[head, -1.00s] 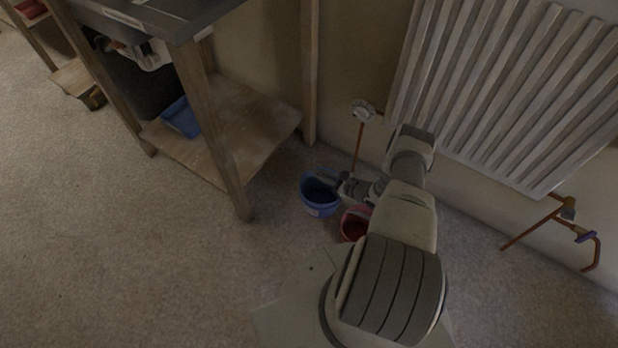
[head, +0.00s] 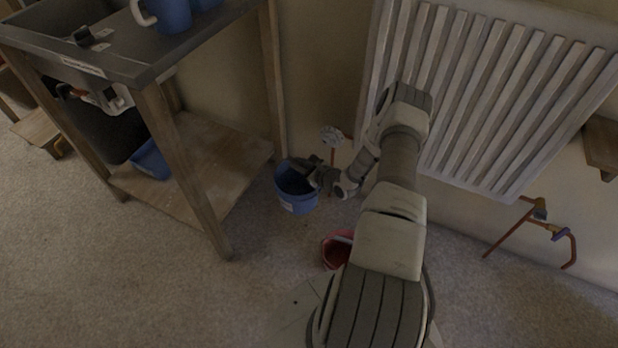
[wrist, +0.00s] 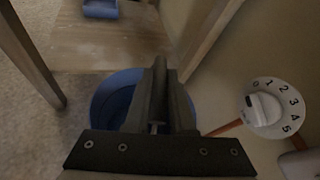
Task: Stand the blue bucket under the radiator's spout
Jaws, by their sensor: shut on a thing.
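The blue bucket (head: 297,204) hangs from my gripper (head: 312,176), which is shut on its rim at the right side. It appears raised off the carpet, roughly upright, beside the wooden workbench. In the wrist view the blue bucket (wrist: 101,103) is partly hidden behind my gripper (wrist: 158,75). The radiator (head: 470,100) is on the wall at the right.
A red bucket (head: 330,252) stands on the floor, partly hidden by my arm. The workbench (head: 215,185) stands close left of the blue bucket. A numbered valve dial (wrist: 268,108) is close to the right of my gripper. The carpet below the spout looks clear.

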